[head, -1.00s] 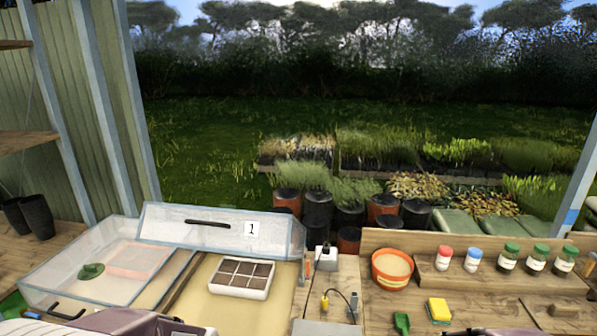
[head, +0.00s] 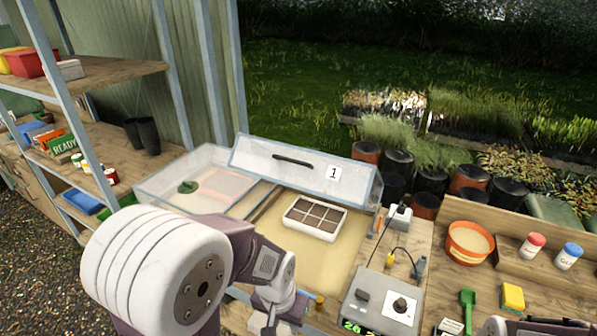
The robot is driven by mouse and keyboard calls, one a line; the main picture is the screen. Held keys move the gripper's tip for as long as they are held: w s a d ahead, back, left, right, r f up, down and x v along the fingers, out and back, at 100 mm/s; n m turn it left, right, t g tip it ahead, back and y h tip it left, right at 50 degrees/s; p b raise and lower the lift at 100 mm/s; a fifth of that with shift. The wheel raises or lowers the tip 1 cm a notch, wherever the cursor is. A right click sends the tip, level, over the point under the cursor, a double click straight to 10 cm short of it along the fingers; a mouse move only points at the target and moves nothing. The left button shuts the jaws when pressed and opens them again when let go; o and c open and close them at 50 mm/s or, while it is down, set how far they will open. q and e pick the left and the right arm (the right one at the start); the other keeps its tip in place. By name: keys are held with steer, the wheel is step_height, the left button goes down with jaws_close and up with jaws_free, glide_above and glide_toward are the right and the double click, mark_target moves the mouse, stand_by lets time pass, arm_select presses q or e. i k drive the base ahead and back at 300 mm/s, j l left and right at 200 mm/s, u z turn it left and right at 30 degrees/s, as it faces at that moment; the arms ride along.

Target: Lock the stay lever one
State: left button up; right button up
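The lid marked 1 (head: 300,168), clear with a black handle, stands raised and tilted at the back of the propagator box. I cannot make out a stay lever for certain; a small orange knob (head: 319,299) shows at the box's front right, beside my arm. My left arm reaches across the front of the box. My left gripper (head: 266,318) points down at the box's front edge, low in the picture; its fingertips are too small and partly hidden to tell if they are open.
A seed tray (head: 315,218) sits inside the open box. A clear cover with a green knob (head: 187,187) is on the left.

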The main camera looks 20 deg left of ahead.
mark_target(378, 229)
steer(key=i+j+u, duration=0.1)
steer(key=j, duration=0.3)
steer(key=i+j, duration=0.1)
steer(key=j, duration=0.25)
steer(key=i+j+u, duration=0.15)
steer(key=j, duration=0.2)
steer(key=j+u, duration=0.1)
steer(key=j, duration=0.3)
steer(key=i+l, duration=0.15)
steer(key=l, duration=0.15)
steer(key=i+l, duration=0.2)
